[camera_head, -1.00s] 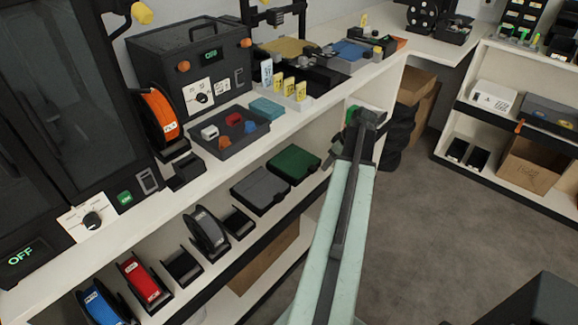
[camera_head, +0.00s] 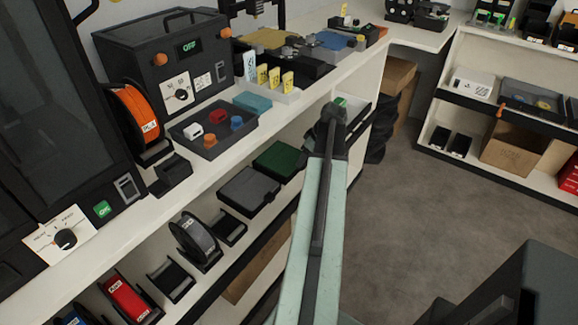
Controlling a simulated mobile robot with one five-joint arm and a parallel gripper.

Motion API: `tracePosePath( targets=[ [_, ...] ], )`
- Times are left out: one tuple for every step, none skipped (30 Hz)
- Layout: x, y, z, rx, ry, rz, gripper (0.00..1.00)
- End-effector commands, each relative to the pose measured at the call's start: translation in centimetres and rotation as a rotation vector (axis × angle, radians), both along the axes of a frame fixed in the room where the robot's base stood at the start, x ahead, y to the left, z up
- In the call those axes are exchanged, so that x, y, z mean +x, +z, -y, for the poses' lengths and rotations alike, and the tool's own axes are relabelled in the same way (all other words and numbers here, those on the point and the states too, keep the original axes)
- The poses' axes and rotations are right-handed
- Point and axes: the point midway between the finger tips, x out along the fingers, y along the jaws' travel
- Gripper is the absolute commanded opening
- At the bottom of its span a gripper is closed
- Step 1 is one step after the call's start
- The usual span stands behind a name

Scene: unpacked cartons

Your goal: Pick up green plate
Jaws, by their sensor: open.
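A flat dark green plate (camera_head: 279,160) lies on the middle shelf under the white counter, beside a dark grey plate (camera_head: 249,191). My arm reaches up the middle of the camera_head view, and my gripper (camera_head: 331,113) is at its far end, to the right of and beyond the green plate in the picture. The gripper is open; its fingertips are mostly hidden behind my wrist. A small bright green patch (camera_head: 341,101) shows just behind the wrist; I cannot tell what it belongs to. No gap or contact between gripper and plate can be judged clearly.
The white counter above holds a dark tray with small coloured parts (camera_head: 212,134), an orange spool (camera_head: 136,122) and a black machine (camera_head: 160,65). A grey spool (camera_head: 196,240) and black holders share the shelf with the plates. Floor to the right (camera_head: 420,200) is clear.

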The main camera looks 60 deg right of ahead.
Motion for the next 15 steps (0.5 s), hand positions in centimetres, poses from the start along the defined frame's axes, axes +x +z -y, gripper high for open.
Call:
tracePosePath(
  targets=[
    [0.3,-1.8,0.0,0.000,0.001,0.000,0.56],
    [0.5,-2.4,0.0,0.000,0.001,0.000,0.56],
    [0.7,-3.0,0.0,0.000,0.001,0.000,0.56],
    [0.9,-3.3,0.0,0.000,0.001,0.000,0.56],
    [1.1,-3.5,0.0,0.000,0.001,0.000,0.56],
    [1.2,-3.6,0.0,0.000,0.001,0.000,0.56],
    [1.2,-3.5,0.0,0.000,0.001,0.000,0.56],
    [1.3,-3.4,0.0,0.000,0.001,0.000,0.56],
    [1.3,-3.3,0.0,0.000,0.001,0.000,0.56],
    [1.2,-3.2,-0.1,0.000,0.001,0.000,0.56],
    [1.2,-3.2,-0.1,0.000,0.001,0.000,0.56],
    [1.2,-3.2,-0.1,0.000,0.001,0.000,0.56],
    [1.3,-3.2,-0.1,0.000,0.001,0.000,0.48],
    [1.3,-3.2,-0.1,-0.001,0.002,0.000,0.40],
    [1.3,-3.2,-0.1,0.000,0.002,0.000,0.29]
  ],
)
